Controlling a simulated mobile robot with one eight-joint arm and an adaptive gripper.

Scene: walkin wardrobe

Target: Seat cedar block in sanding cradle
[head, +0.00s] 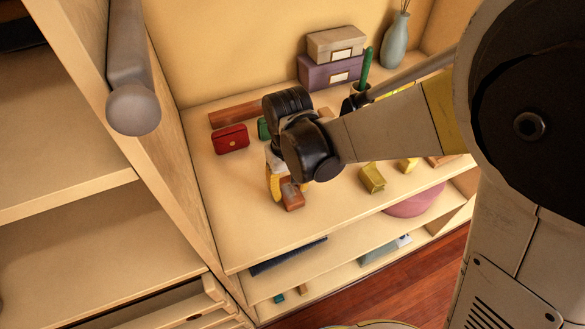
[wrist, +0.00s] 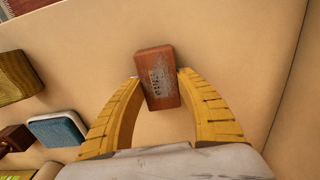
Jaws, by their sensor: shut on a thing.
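My gripper (head: 281,186) reaches down over the left part of the shelf top. Its yellow fingers are closed on the sides of a reddish-brown cedar block (wrist: 159,85). The block has a worn grey patch with dark marks on its face; in the head view its lower end (head: 293,198) shows below the fingers. I cannot tell whether it touches the shelf. I cannot surely pick out the sanding cradle; an olive-yellow box-like piece (head: 372,178) stands to the right, and my arm hides part of the shelf.
A red case (head: 230,139) and a long brown piece (head: 237,113) lie behind to the left. Stacked boxes (head: 331,70) and a vase (head: 396,40) stand at the back. A blue-white item (wrist: 58,130) lies left in the wrist view. The shelf's front left is clear.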

